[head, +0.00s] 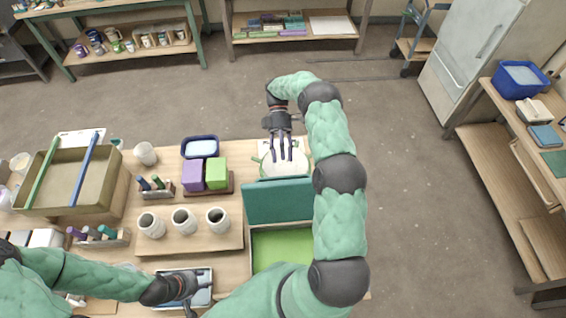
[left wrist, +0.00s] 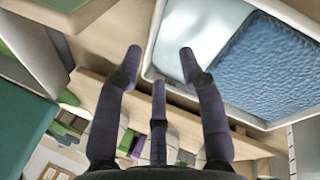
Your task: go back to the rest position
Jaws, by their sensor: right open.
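My left gripper (head: 198,292) is at the bottom of the head view, over a white tray with blue contents (head: 172,275). In the left wrist view its fingers (left wrist: 160,66) are spread with nothing between them, and the white tray (left wrist: 152,62) with a rippled blue patch is beyond them at the right. My right gripper (head: 282,152) points down over a white pot with green handles (head: 268,165) at the back right of the table. Its fingers are apart over the pot's opening; whether they touch it I cannot tell.
A green box with a raised lid (head: 278,203) stands in front of the pot, partly behind my right arm. Grey cups (head: 183,221), purple and green blocks (head: 192,175) and a blue-rimmed tub (head: 200,140) fill the middle. A large tray (head: 62,205) is at left.

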